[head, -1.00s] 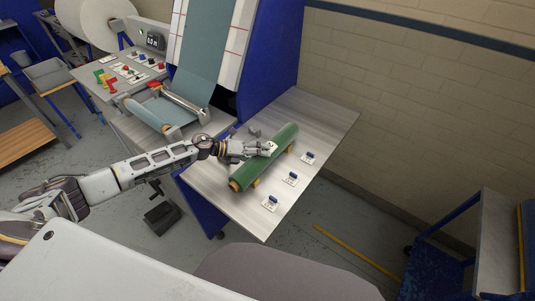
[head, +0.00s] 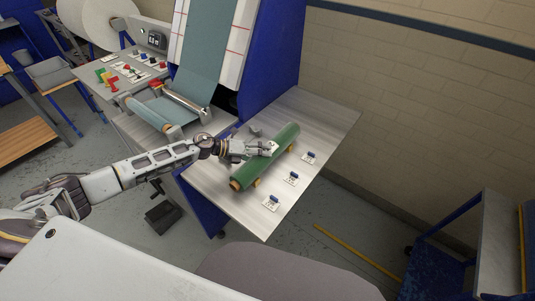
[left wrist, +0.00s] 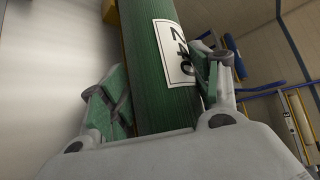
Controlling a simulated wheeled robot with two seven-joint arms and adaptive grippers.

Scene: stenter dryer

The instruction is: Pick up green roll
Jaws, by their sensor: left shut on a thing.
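The green roll (head: 264,167) lies diagonally over wooden supports on the metal table, with its tan core end towards the front left. My left gripper (head: 268,149) reaches it from the left in the head view and is shut around its middle. In the left wrist view the green roll (left wrist: 165,60) runs between the two fingers of the left gripper (left wrist: 160,95), and a white label with black characters shows on it. Whether the roll touches the supports cannot be told. My right gripper is not in view.
The metal table (head: 318,118) has several small blue-handled pieces on white cards (head: 291,178) to the right of the roll. A blue machine frame (head: 270,60) stands behind. A control panel (head: 125,68) is at the upper left. A blue cart (head: 450,245) stands at the right.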

